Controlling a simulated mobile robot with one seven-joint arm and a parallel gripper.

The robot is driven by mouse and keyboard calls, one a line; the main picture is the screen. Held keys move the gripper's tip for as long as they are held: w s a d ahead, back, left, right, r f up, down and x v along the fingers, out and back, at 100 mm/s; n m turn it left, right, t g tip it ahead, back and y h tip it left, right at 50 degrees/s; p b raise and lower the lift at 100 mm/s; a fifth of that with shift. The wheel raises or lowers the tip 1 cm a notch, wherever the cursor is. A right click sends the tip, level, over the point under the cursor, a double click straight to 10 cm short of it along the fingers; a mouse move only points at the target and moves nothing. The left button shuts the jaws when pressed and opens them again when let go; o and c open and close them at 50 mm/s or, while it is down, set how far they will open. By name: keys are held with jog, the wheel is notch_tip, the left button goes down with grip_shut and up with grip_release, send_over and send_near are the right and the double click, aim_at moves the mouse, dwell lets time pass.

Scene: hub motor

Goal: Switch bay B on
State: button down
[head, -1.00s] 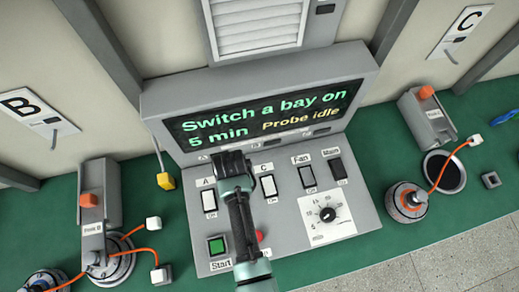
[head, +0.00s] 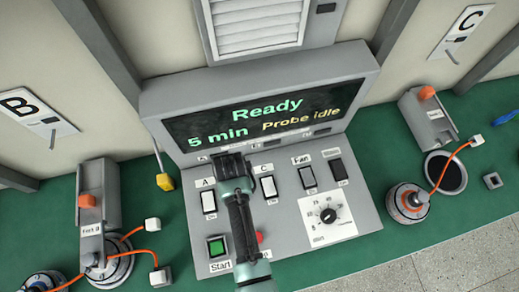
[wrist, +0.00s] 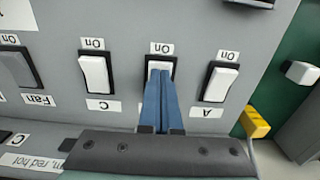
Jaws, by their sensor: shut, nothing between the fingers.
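The control panel (head: 278,235) has a row of white and dark rocker switches. Switch A (head: 208,201) and switch C (head: 269,187) show in the head view, and my gripper (head: 234,168) hides the switch between them. In the wrist view, turned upside down, that middle switch (wrist: 160,61) lies between switch A (wrist: 220,83) and switch C (wrist: 96,74). My blue fingers (wrist: 158,74) are shut and empty, with their tips over the middle switch at its On-label end. They cover most of it and its name label. The screen (head: 268,112) reads "Ready", "5 min" and "Probe idle".
The Fan switch (head: 308,177), the main switch (head: 338,169), a dial (head: 327,216), a green Start button (head: 217,247) and a red button (head: 259,238) share the panel. Fixtures with orange cables stand on the green bench (head: 178,219) at both sides.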

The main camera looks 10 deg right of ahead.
notch_tip(320, 180, up, 7)
jog(key=p, duration=0.6)
jog(key=shift+p, duration=0.4)
jog(key=shift+s+f, duration=0.1)
jog(key=shift+f, duration=0.05)
